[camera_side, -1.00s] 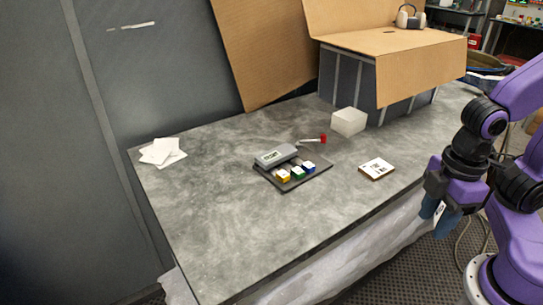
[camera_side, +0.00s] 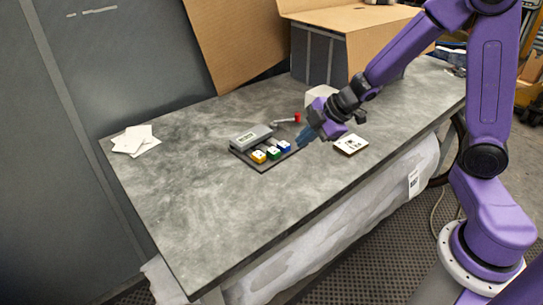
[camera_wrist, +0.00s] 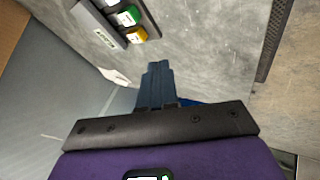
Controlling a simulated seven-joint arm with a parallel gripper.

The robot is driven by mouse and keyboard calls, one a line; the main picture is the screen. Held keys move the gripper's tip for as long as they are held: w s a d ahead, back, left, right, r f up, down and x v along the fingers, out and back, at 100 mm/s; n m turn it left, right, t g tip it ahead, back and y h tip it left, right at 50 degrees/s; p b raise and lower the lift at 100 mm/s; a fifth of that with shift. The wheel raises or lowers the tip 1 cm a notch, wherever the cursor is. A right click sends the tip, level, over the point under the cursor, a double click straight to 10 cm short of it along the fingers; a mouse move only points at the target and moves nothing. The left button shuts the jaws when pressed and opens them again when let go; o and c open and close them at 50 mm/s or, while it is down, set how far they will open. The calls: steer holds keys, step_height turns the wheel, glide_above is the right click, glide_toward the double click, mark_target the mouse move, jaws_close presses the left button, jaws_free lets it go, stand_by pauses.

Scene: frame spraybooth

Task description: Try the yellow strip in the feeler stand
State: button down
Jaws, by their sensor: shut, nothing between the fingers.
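The feeler stand, a dark base (camera_side: 246,161), lies on the grey table. It carries a yellow block (camera_side: 258,156), a green block (camera_side: 273,153) and a blue block (camera_side: 285,146) in a row. A grey unit with a small display (camera_side: 250,138) is behind them. The thin strips themselves are too small to make out. My gripper (camera_side: 302,138) is shut and empty, just right of the blue block and apart from the yellow one. In the wrist view my closed fingers (camera_wrist: 158,66) point toward bare table, with the yellow block (camera_wrist: 137,35) up and left of them.
A lever with a red end (camera_side: 297,118) lies behind the stand. A white block (camera_side: 318,95) is partly behind my arm. A printed card (camera_side: 351,144) lies to the right. White papers (camera_side: 137,140) lie far left; the table's front left is clear.

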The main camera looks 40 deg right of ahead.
mark_target(264, 158)
steer(key=shift+n+g+y, duration=0.5)
steer(key=shift+n+y, duration=0.2)
steer(key=shift+y, duration=0.1)
steer(key=d+x, duration=0.1)
steer(key=x, duration=0.6)
steer(key=d+f+x, duration=0.1)
steer(key=x, duration=0.3)
steer(key=shift+w+d+f, duration=0.15)
steer(key=shift+w+f, duration=0.15)
steer(key=shift+w, duration=0.15)
steer(key=shift+w+a+f, duration=0.15)
steer(key=shift+w+a, duration=0.05)
steer(key=shift+w, duration=1.9)
steer(key=shift+w, duration=0.15)
steer(key=shift+w+a, duration=0.1)
steer(key=shift+w, duration=0.65)
steer(key=shift+s, duration=0.1)
